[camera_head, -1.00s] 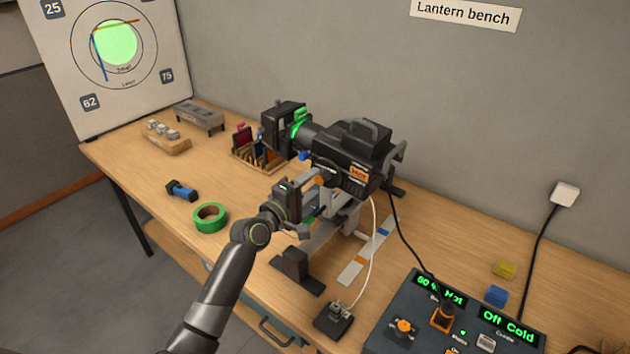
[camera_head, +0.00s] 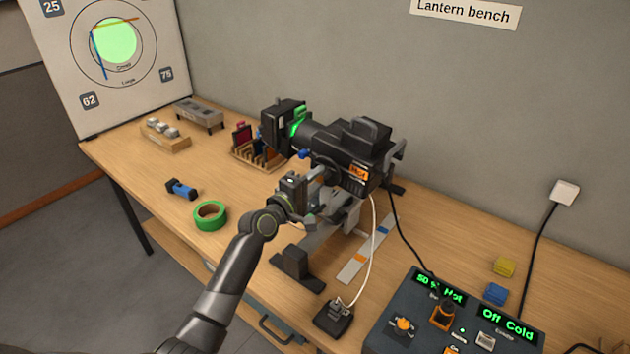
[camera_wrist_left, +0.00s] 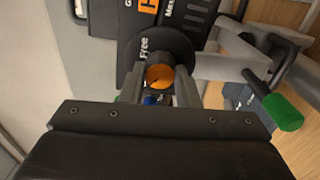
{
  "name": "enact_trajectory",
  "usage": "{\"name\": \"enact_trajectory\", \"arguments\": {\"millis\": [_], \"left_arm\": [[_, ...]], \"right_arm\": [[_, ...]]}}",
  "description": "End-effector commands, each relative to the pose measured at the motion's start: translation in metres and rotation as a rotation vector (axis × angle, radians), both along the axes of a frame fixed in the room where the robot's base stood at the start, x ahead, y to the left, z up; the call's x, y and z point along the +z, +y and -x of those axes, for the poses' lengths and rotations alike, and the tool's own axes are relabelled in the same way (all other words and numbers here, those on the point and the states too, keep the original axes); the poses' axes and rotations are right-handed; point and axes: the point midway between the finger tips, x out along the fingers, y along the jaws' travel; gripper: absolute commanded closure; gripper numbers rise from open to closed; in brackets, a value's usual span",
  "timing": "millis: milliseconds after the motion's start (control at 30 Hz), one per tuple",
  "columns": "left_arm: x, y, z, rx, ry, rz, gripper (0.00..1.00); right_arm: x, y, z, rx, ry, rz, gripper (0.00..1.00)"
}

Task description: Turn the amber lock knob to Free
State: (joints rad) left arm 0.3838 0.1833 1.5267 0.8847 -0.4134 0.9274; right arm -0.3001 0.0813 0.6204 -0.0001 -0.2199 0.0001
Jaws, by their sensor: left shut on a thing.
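The amber lock knob (camera_wrist_left: 159,77) shows in the left wrist view as an orange round end between my gripper's two fingers, in front of a dark disc (camera_wrist_left: 160,50) marked "Free". My left gripper (camera_wrist_left: 160,88) is shut on the knob. In the head view my left gripper (camera_head: 312,198) is at the near side of the black lantern (camera_head: 345,150), below its body. The knob is hidden there behind the gripper. I cannot read the knob's pointer position. My right gripper is not in view.
A green tape roll (camera_head: 210,215) and a blue-and-black tool (camera_head: 182,189) lie left of the arm. A control desk (camera_head: 405,305) stands at the lower right. A green-ended lever (camera_wrist_left: 283,112) is right of the fingers. A white cable (camera_head: 373,235) hangs beside the lantern.

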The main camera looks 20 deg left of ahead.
Motion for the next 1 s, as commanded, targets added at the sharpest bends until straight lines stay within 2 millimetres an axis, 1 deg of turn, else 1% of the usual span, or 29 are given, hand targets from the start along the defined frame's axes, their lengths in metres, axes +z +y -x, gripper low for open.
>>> {"name": "enact_trajectory", "arguments": {"millis": [167, 367, 567, 1000], "left_arm": [[-0.001, 0.000, 0.000, 0.000, -0.007, -0.023, 0.94], [-0.003, 0.000, 0.000, 0.000, -0.038, -0.108, 0.94], [-0.004, 0.001, 0.000, 0.000, -0.092, -0.256, 0.94], [-0.006, 0.001, 0.000, 0.000, -0.233, -0.649, 0.94]], "right_arm": [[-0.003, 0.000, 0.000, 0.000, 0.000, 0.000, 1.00], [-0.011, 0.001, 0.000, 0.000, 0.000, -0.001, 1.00], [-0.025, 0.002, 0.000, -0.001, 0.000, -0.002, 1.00], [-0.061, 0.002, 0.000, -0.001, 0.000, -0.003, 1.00]]}}
